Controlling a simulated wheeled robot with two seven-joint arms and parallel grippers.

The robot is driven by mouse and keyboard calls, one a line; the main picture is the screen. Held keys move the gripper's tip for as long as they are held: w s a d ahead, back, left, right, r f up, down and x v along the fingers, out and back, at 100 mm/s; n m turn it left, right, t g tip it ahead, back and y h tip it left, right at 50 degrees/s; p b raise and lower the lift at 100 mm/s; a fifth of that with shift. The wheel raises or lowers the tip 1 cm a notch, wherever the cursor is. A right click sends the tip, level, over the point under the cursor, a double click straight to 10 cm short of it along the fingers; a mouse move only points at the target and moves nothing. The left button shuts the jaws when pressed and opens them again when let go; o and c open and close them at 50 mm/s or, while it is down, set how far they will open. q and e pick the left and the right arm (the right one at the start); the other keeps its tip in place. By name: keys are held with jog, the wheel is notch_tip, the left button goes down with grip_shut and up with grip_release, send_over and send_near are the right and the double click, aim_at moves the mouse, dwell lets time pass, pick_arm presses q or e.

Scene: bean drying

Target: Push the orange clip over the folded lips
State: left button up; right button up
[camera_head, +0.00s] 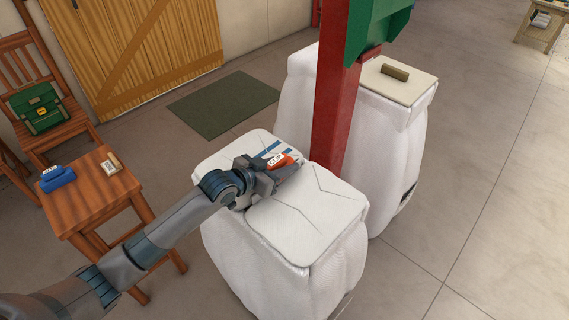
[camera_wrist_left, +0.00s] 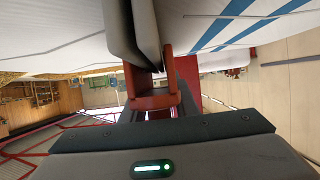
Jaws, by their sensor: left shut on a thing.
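The orange clip (camera_head: 279,161) has a white label and is between the fingers of my left gripper (camera_head: 272,172). The sack's top shows a far pale panel with blue stripes and a near panel (camera_head: 310,212) with creases. The folded lips are mostly hidden by my gripper and arm; I cannot tell whether the clip touches them. My right gripper is not in view.
A red post (camera_head: 338,120) with a green part (camera_head: 375,30) stands close behind the gripper. Another white sack (camera_head: 390,150) bears a board with a brown block (camera_head: 395,72). A wooden stool (camera_head: 95,195) at left holds a blue clip (camera_head: 57,178) and a small block (camera_head: 111,163).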

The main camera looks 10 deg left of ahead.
pick_arm(q)
jog(key=shift+f+b, duration=0.4)
jog(key=shift+f, duration=0.35)
jog(key=o, duration=1.1)
jog(key=shift+o, duration=0.2)
jog(key=b+v, duration=0.4)
jog(key=v, duration=1.3)
jog(key=shift+s, duration=0.25)
jog(key=shift+a, duration=0.1)
